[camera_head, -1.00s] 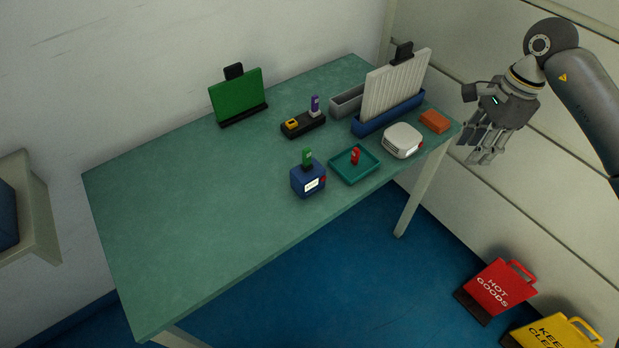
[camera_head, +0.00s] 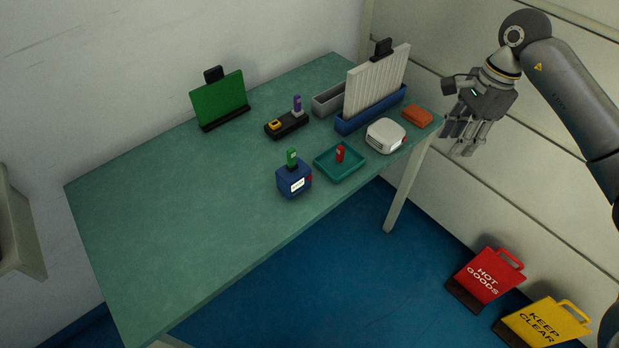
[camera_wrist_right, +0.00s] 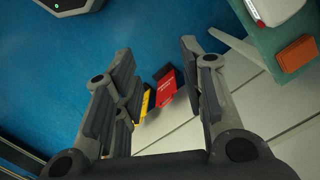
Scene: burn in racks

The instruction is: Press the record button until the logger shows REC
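A blue box (camera_head: 294,182) with a white label or display and a small red button (camera_head: 309,178) on its right side stands near the table's front edge. A green stick (camera_head: 292,157) stands upright on top of it. It looks like the logger, but its display is too small to read. My right gripper (camera_head: 461,148) hangs beyond the table's right end, apart from everything, well to the right of the box. In the right wrist view its fingers (camera_wrist_right: 157,62) are spread with nothing between them. My left gripper is not in view.
A teal tray (camera_head: 327,176) holding a red stick, a white rounded device (camera_head: 385,133) and an orange block (camera_head: 417,115) line the front right. A blue rack (camera_head: 352,125) with a tall ribbed panel stands behind. The table's left half is clear. Floor signs (camera_head: 487,274) stand lower right.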

